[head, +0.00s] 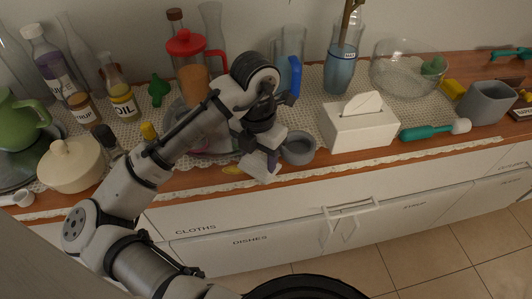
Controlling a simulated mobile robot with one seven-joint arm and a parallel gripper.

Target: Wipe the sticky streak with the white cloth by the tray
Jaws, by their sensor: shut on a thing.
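My gripper (268,160) is low over the front edge of the counter. It is shut on the white cloth (258,174), which shows as a pale folded patch under the fingers. A small yellow streak (232,170) lies on the wood just left of the cloth, near the lace edge. Whether the cloth touches the counter or the streak, I cannot tell. A tray is hard to make out behind my arm.
A grey bowl (298,148) stands close right of my gripper, with a tissue box (358,124) beyond it. A red-lidded jug (190,62) and a blue-handled pitcher (288,65) stand behind. A cream pot (72,165) is at left. The counter front before the tissue box is clear.

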